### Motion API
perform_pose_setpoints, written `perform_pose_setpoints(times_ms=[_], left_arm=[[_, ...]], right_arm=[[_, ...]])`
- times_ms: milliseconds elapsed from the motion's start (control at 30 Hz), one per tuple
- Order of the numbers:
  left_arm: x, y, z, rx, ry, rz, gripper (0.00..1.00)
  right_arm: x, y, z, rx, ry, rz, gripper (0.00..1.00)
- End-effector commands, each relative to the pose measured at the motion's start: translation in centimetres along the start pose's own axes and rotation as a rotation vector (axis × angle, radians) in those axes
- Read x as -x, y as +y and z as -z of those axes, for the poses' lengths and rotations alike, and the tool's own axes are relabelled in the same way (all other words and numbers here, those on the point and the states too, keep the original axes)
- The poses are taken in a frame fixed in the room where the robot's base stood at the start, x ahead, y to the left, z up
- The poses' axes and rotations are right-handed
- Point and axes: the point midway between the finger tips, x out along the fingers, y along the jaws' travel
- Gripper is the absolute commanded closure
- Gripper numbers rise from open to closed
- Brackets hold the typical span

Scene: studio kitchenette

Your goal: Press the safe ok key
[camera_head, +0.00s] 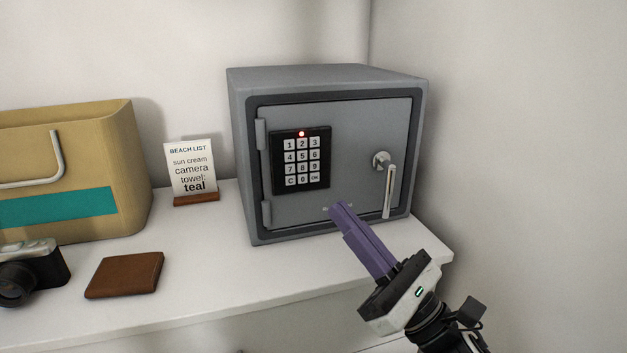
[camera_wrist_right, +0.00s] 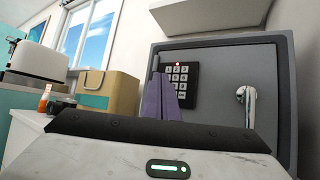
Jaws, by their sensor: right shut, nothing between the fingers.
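The grey safe (camera_head: 337,120) stands on the white counter with its door shut. Its black keypad (camera_head: 301,162) has white keys and a lit red light at the top. The OK key (camera_head: 314,177) is at the keypad's bottom right. My right gripper (camera_head: 340,209) is shut and empty, with its purple fingertips in front of the safe's lower door, below and right of the keypad. My left gripper is not in view.
The safe's lever handle (camera_head: 388,185) sticks out right of the keypad. A beach list card (camera_head: 190,168) stands left of the safe. A brown wallet (camera_head: 125,274), a camera (camera_head: 32,270) and a tan bag (camera_head: 70,160) are further left. The counter before the safe is clear.

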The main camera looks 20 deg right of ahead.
Motion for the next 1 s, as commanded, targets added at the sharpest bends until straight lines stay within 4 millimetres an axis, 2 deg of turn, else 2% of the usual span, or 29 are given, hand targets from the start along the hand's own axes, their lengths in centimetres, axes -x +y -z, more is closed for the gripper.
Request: perform_pose_setpoints(times_ms=[333, 700, 1000], left_arm=[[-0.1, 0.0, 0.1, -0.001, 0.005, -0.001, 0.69], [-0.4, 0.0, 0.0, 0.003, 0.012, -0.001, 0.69], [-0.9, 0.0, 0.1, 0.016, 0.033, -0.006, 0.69]], right_arm=[[-0.7, -0.6, 0.6, -0.005, 0.001, 0.003, 1.00], [-4.3, -3.2, 3.2, -0.004, 0.001, 0.002, 1.00], [-5.9, -4.4, 4.5, -0.006, 0.002, 0.003, 1.00]])
